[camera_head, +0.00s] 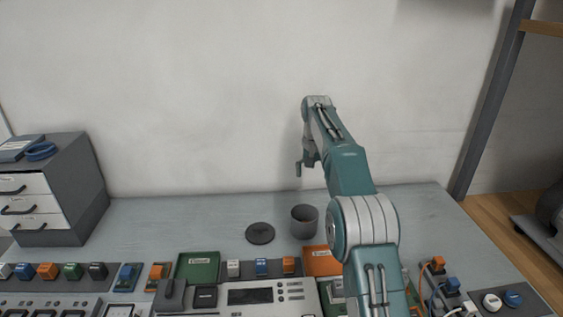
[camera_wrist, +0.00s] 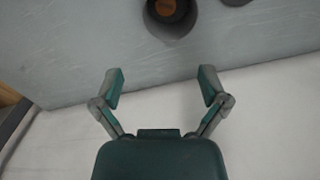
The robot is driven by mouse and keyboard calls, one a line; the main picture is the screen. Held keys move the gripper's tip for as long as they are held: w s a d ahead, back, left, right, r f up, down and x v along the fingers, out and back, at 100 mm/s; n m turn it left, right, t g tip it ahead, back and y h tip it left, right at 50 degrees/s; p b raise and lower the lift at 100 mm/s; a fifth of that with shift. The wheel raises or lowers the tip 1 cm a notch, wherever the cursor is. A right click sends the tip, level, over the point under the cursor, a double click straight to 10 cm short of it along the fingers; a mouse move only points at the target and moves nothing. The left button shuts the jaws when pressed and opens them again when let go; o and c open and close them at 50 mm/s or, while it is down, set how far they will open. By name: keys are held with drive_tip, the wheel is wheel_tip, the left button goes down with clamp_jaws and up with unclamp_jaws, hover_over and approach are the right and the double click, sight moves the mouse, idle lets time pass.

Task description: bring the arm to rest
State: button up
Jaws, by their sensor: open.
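My arm is raised over the right half of the bench, with its elbow bent and its end hanging down near the back wall. My gripper (camera_head: 303,168) is small in the head view, above the bench and apart from it. In the wrist view my gripper (camera_wrist: 160,88) has its two fingers spread wide, with nothing between them. A dark grey cup (camera_head: 304,222) stands upright on the bench (camera_head: 170,215), below and in front of the gripper. The cup also shows at the top of the wrist view (camera_wrist: 171,30), with something orange-brown inside.
A round dark lid (camera_head: 260,233) lies left of the cup. A control panel (camera_head: 250,297) with switches and coloured trays fills the front edge. A drawer cabinet (camera_head: 60,190) stands at left. A dark post (camera_head: 490,100) rises at right. The bench's back strip is clear.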

drive_tip(key=s+r+n+t, duration=0.1)
drive_tip(key=s+r, duration=0.5)
drive_tip(key=s, duration=0.4)
drive_tip(key=s+r+t, duration=0.2)
drive_tip(key=s+r, duration=0.5)
drive_tip(key=s, duration=0.3)
drive_tip(key=s+f+n+t, duration=0.1)
drive_tip(key=s+f, duration=0.4)
drive_tip(key=s, duration=0.6)
drive_tip(key=s+f+n+t, duration=0.1)
drive_tip(key=s+f, duration=0.4)
drive_tip(key=s, duration=0.7)
drive_tip(key=shift+t, duration=0.3)
